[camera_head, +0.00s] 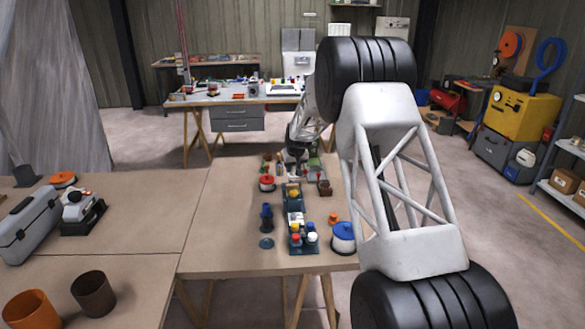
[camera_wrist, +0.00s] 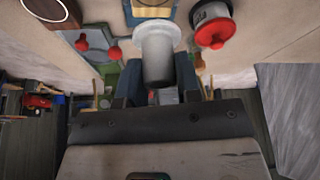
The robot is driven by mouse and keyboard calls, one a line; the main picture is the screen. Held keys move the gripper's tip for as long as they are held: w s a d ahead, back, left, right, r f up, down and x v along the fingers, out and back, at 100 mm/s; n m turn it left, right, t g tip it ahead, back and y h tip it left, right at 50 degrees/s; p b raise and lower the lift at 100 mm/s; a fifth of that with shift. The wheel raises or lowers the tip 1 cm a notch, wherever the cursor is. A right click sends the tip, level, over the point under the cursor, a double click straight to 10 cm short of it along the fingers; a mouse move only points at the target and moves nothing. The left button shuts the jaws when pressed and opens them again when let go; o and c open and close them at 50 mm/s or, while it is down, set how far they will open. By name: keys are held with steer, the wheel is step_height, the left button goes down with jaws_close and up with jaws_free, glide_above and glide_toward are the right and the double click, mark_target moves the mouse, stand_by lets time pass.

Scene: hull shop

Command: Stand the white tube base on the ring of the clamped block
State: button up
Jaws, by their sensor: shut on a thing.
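A white tube base (camera_wrist: 157,55), a pale cylinder with a wider flange at its far end, is between the dark fingers of my gripper (camera_wrist: 154,82) in the wrist view. My gripper is shut on it. In the head view my gripper (camera_head: 297,152) is small and far off, over the back part of the workbench, and I cannot make out the tube there. A yellow and blue piece (camera_wrist: 150,9) lies just beyond the tube at the top edge of the wrist view; it may be the clamped block, but its ring cannot be made out.
A grey plate with red knobs (camera_wrist: 88,42) lies left. On the bench, a brown cup (camera_head: 325,188), a dark blue upright part (camera_head: 267,217) and a blue-lidded jar (camera_head: 343,238) stand around.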

mark_target(294, 176)
steer(key=shift+f, duration=0.1)
steer(key=shift+f, duration=2.8)
steer(key=shift+f, duration=0.65)
steer(key=o, duration=0.6)
steer(key=shift+o, duration=0.2)
steer(key=shift+r, duration=0.2)
steer(key=v, duration=1)
steer(key=shift+s+r, duration=0.25)
stand_by(0.5)
steer(key=shift+s+r, duration=0.1)
steer(key=shift+r, duration=0.05)
stand_by(0.5)
